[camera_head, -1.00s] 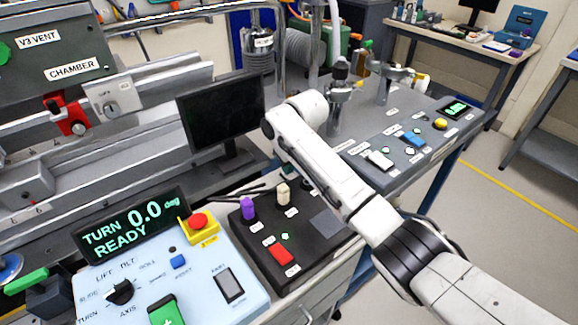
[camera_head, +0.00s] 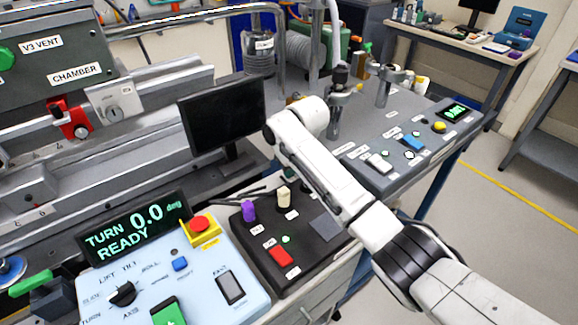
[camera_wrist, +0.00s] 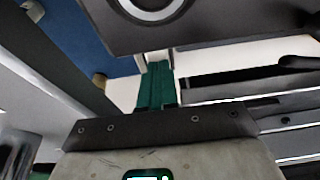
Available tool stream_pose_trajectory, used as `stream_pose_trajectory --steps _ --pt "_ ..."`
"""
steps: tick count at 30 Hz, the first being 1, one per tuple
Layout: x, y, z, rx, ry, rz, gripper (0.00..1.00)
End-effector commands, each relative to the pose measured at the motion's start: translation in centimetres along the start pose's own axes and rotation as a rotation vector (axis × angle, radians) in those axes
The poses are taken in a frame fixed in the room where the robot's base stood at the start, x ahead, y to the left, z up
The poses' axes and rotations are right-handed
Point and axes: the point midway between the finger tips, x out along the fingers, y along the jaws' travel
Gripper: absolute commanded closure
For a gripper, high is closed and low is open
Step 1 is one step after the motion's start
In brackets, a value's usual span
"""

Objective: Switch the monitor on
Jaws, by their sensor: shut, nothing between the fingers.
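The monitor (camera_head: 222,118) stands left of centre in the head view, behind the control panels, and its screen is dark. The outer part of my arm is beside its right edge; my gripper is hidden behind my arm there. In the wrist view my gripper (camera_wrist: 157,72) shows as green fingers, shut and empty. Its tips are close below a dark panel (camera_wrist: 220,25) with a pale ring (camera_wrist: 150,6) at the top edge. I cannot tell whether the tips touch this panel, or whether it is part of the monitor.
A light blue console (camera_head: 205,275) with a green readout and red stop button is at the front left. A black box (camera_head: 318,262) with purple, cream and red controls is beside it. A grey panel (camera_head: 375,150) with several buttons lies behind my arm. Open floor is at right.

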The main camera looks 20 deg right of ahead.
Motion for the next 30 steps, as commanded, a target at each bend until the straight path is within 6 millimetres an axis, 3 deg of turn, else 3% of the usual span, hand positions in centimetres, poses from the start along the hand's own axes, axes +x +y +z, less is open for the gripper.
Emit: stream_pose_trajectory --steps 22,30 --pt "-0.5 0.0 1.0 0.001 -0.001 -0.001 1.00" --pt "-2.9 -0.1 0.2 0.001 -0.001 0.000 1.00"
